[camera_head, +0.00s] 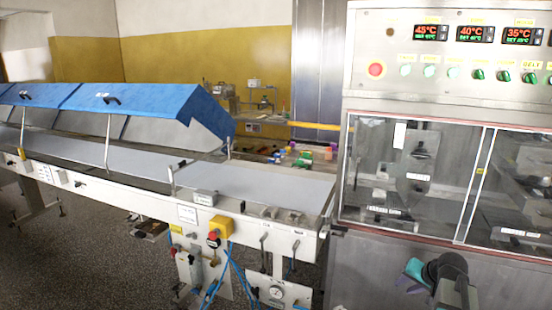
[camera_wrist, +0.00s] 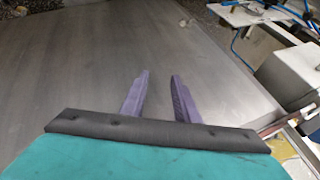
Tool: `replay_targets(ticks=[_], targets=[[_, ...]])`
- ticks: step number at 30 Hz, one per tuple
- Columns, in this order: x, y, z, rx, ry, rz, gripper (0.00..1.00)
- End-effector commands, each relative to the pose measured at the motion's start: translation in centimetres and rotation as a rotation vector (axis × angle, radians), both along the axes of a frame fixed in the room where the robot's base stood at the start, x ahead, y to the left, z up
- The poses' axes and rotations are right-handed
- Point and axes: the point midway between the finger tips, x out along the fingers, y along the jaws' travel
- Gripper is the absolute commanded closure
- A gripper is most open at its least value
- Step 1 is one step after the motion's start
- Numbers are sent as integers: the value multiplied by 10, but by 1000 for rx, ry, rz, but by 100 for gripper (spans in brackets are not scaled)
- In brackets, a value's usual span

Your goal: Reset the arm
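My gripper (camera_wrist: 160,77) shows in the wrist view with two purple fingers standing apart and nothing between them. Its teal body and dark edge fill the bottom of that view. In the head view my gripper (camera_head: 403,282) is at the bottom right, in front of the lower grey metal panel (camera_head: 355,275) of the machine, and its fingers point left. A broad grey metal surface (camera_wrist: 80,60) lies beyond the fingers in the wrist view. The fingers appear clear of it, but the exact distance cannot be told.
The enrober's glazed cabinet (camera_head: 410,180) and control panel (camera_head: 450,50) stand at the right. A conveyor belt (camera_head: 255,185) with a blue cover (camera_head: 130,98) runs left. Blue hoses (camera_head: 232,268) and a gauge box (camera_head: 278,291) hang below it. Speckled floor (camera_head: 80,255) is open at lower left.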

Motion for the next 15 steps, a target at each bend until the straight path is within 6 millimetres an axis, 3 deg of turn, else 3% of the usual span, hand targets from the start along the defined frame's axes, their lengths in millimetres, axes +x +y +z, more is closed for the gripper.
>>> replay_targets(ticks=[3,15], targets=[[-11,29,-41,8,69,41,72],[-67,113,-160,12,293,178,72]])
